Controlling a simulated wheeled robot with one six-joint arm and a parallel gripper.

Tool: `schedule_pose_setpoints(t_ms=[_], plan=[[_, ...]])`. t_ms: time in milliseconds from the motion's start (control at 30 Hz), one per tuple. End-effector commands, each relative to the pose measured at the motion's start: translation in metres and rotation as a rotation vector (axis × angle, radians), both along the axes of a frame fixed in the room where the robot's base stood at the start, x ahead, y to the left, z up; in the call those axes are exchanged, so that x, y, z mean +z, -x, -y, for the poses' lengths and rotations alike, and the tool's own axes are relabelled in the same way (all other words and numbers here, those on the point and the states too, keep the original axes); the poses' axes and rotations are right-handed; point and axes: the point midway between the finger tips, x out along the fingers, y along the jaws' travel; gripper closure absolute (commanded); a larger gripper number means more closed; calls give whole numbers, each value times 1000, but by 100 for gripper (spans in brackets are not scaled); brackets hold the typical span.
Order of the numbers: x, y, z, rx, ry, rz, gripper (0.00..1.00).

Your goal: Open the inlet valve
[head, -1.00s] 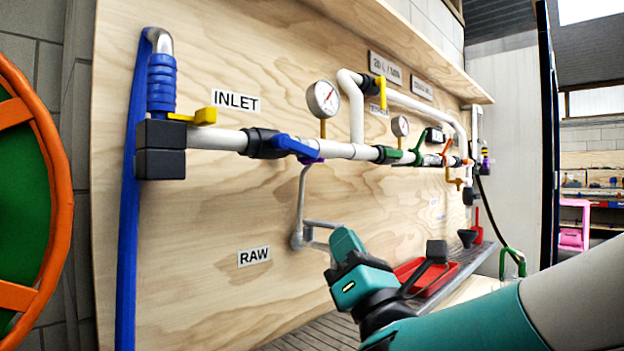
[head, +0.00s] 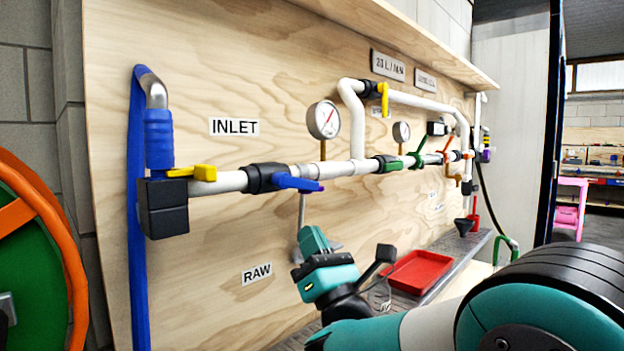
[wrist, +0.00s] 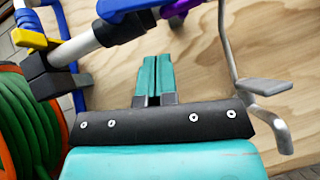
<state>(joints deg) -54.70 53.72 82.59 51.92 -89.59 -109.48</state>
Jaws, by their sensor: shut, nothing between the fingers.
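The INLET label (head: 234,126) is on the plywood board above a white pipe (head: 228,182). A yellow lever (head: 193,172) sits at the pipe's left end, by a black block (head: 163,208) under the blue hose. To its right, a black valve body (head: 264,178) carries a blue lever (head: 298,184) lying roughly along the pipe. My gripper (head: 312,238) is below and right of the blue lever, apart from it. In the wrist view its teal fingers (wrist: 151,62) are together and empty, with the yellow lever (wrist: 28,39) at upper left and part of the blue lever (wrist: 120,8) at the top edge.
A grey bent pipe (wrist: 265,118) stands right of my fingers in the wrist view. A pressure gauge (head: 323,119), a green lever (head: 417,160) and an orange lever (head: 449,146) lie further along the line. A red tray (head: 418,272) sits on the bench. A hose reel (head: 38,255) is at left.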

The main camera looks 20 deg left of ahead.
Motion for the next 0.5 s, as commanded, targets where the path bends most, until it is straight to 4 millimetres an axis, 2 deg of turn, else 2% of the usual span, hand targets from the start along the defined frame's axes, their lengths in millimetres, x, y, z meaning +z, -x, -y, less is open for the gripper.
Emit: schedule_pose_setpoints(t_ms=[33,233,500], plan=[[11,-2,-3,0,2,-1,100],[22,-9,-12,0,1,-1,100],[47,-15,-8,0,1,0,100]])
